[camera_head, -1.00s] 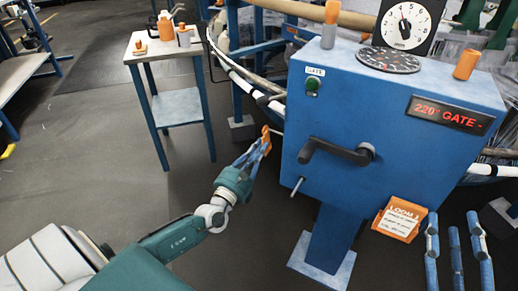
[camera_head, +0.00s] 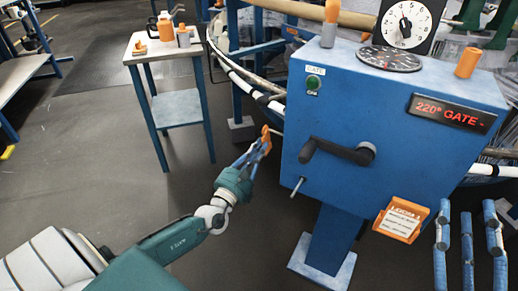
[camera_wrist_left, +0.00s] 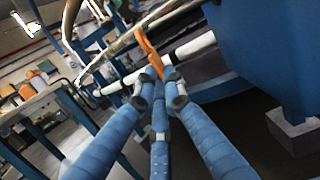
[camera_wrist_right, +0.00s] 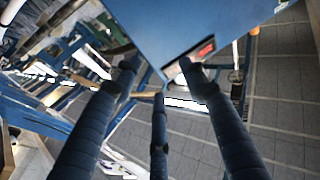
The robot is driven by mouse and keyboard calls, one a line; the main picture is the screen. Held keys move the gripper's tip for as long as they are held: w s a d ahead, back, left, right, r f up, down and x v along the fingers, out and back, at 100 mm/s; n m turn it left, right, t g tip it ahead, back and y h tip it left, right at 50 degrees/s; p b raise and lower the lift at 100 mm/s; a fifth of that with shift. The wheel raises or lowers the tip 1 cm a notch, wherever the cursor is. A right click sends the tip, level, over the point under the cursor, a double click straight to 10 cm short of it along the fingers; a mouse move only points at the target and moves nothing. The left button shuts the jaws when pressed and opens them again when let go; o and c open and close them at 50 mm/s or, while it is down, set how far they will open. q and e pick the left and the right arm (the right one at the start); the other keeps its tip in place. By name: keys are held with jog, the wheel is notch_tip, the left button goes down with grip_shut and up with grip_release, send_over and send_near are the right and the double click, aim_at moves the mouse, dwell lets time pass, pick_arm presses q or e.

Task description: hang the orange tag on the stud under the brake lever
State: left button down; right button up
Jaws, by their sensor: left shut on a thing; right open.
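The orange tag (camera_head: 266,135) is held in my left gripper (camera_head: 261,150), which is shut on it left of the blue cabinet. The tag (camera_wrist_left: 148,52) also sticks up beyond the fingertips (camera_wrist_left: 161,88) in the left wrist view. The black brake lever (camera_head: 335,149) is on the cabinet's front face. The thin metal stud (camera_head: 297,187) juts out below the lever, near the face's lower left edge. The tag is apart from the stud, up and to its left in the picture. My right gripper (camera_head: 466,212) is open and empty below the cabinet's right side.
The blue cabinet (camera_head: 320,110) carries a green button (camera_head: 313,84), a red-lettered display (camera_head: 451,113) and an orange-framed placard (camera_head: 401,219) at its lower edge. Loom rails pass behind it. A small side table (camera_head: 158,55) stands at the back left. Floor between is clear.

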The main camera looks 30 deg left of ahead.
pick_arm(q)
jog(key=shift+r+b, duration=0.1)
jog(key=shift+b, duration=0.75)
pick_arm(e)
jog(key=s+r+t+y, duration=0.1)
jog(key=s+r+t, duration=0.3)
jog(key=r, duration=0.4)
jog(key=shift+s+d+t+y, duration=0.15)
jog(key=shift+s+t+y, duration=0.15)
jog(key=shift+s, duration=0.1)
dwell(0.4)
pick_arm(q)
jog(key=shift+d, duration=0.15)
pick_arm(e)
jog(key=shift+f, duration=0.1)
pick_arm(q)
jog(key=shift+w+d, duration=0.15)
jog(key=shift+d, duration=0.8)
pick_arm(e)
jog(key=shift+w+f+g, duration=0.6)
jog(key=shift+w+f, duration=0.2)
jog(key=shift+f, duration=0.2)
pick_arm(q)
jog(key=shift+d, duration=0.2)
pick_arm(e)
jog(key=shift+s+r, duration=0.15)
jog(key=shift+r, duration=0.25)
jog(key=shift+s+r+t, duration=0.2)
jog(key=shift+t, duration=0.1)
